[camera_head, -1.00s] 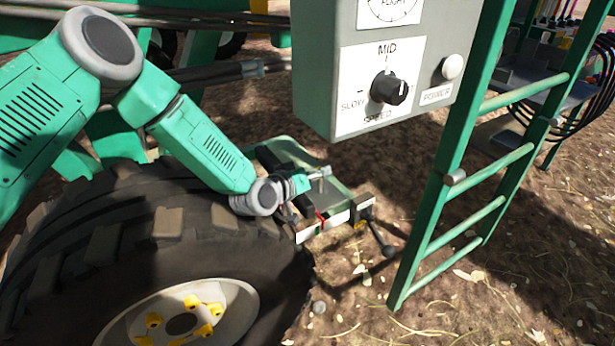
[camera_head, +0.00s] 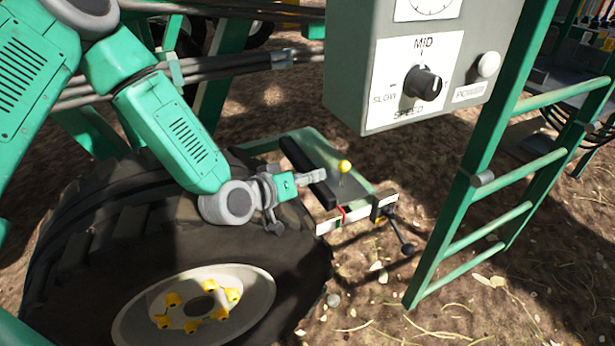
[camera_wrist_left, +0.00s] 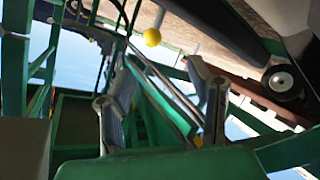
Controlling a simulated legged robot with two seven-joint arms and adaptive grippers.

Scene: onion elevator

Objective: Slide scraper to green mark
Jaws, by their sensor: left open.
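A green bench-like frame (camera_head: 266,146) beside the wheel holds a green plate (camera_head: 335,150) and a long black bar (camera_head: 308,170). A yellow knob (camera_head: 344,166) stands on a thin stem over the plate. I cannot tell for sure which part is the scraper. The white front rail (camera_head: 357,211) has a red mark (camera_head: 342,213) and a dark clamp near its right end. I cannot make out a green mark. My left gripper (camera_head: 300,197) is open and empty, left of the knob. In the left wrist view the knob (camera_wrist_left: 152,37) shows beyond the spread fingers (camera_wrist_left: 160,75).
A large tyre (camera_head: 110,225) lies under my left arm. A grey control box (camera_head: 415,60) hangs above right of the plate. A green ladder (camera_head: 490,160) stands at right. A black ball lever (camera_head: 407,249) sticks out in front of the rail.

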